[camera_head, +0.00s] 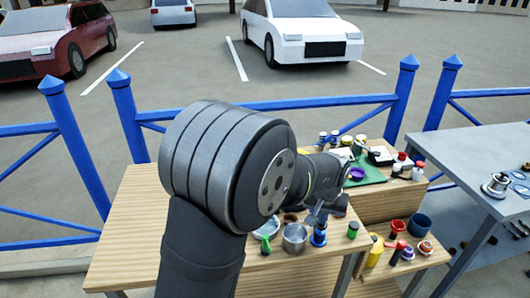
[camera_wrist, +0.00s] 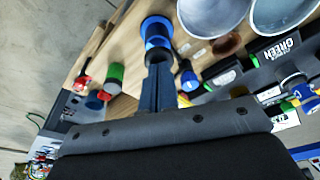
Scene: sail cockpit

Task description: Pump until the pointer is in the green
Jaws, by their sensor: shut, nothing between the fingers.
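My gripper (camera_head: 316,213) is over the wooden table, its fingers shut and empty. In the wrist view the closed fingers (camera_wrist: 159,90) point at a blue upright cylinder (camera_wrist: 157,34) with a dark top. Its base seems to be the blue item (camera_head: 319,236) just below my gripper in the head view. I cannot tell whether the fingertips touch it, or whether it is the pump. No gauge face, pointer or green zone can be made out in either view; my arm hides part of the table.
Metal bowls (camera_head: 295,238) stand left of the blue item, and a green-topped jar (camera_head: 352,230) stands to its right. A lower shelf at right holds a yellow bottle (camera_head: 376,250) and a blue cup (camera_head: 419,224). A grey table (camera_head: 470,160) stands farther right. The near left tabletop (camera_head: 130,235) is clear.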

